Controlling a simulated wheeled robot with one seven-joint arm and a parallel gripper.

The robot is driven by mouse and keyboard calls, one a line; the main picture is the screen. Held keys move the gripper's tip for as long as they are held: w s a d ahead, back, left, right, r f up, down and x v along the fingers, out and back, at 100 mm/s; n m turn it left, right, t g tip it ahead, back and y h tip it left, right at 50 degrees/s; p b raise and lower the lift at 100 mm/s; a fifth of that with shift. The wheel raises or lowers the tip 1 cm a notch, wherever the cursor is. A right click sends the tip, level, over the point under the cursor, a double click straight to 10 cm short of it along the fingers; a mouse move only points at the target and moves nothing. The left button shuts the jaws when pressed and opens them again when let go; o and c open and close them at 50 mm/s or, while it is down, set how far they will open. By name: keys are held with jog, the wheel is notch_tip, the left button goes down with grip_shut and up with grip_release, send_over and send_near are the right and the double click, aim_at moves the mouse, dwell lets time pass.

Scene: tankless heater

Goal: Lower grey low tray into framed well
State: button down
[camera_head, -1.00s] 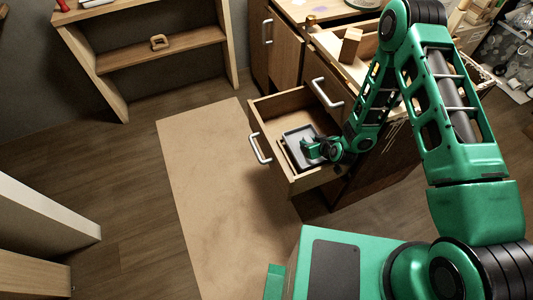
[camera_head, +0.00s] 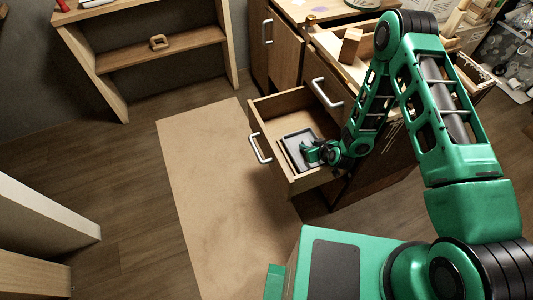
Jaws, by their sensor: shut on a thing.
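The grey low tray (camera_head: 295,140) is in the open drawer, at or just above the wooden-framed well (camera_head: 285,157). My gripper (camera_head: 311,155) is shut on the tray's near right part. The tray looks roughly level, with the well's light wooden frame showing along its left side. I cannot tell whether the tray's underside touches the well floor. My gripper and wrist hide the tray's right part and part of the frame.
The open drawer (camera_head: 270,112) has a front with a metal handle (camera_head: 260,148), and bare floor shows at its back left. A shelf (camera_head: 160,50) with a wooden ring is at upper left. A tan mat (camera_head: 210,190) lies clear.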

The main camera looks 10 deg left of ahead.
jog(key=shift+f, duration=0.75)
dwell(1.0)
jog(key=c, duration=1.4)
grip_release()
jog(key=shift+o, duration=0.2)
jog(key=shift+s, duration=0.1)
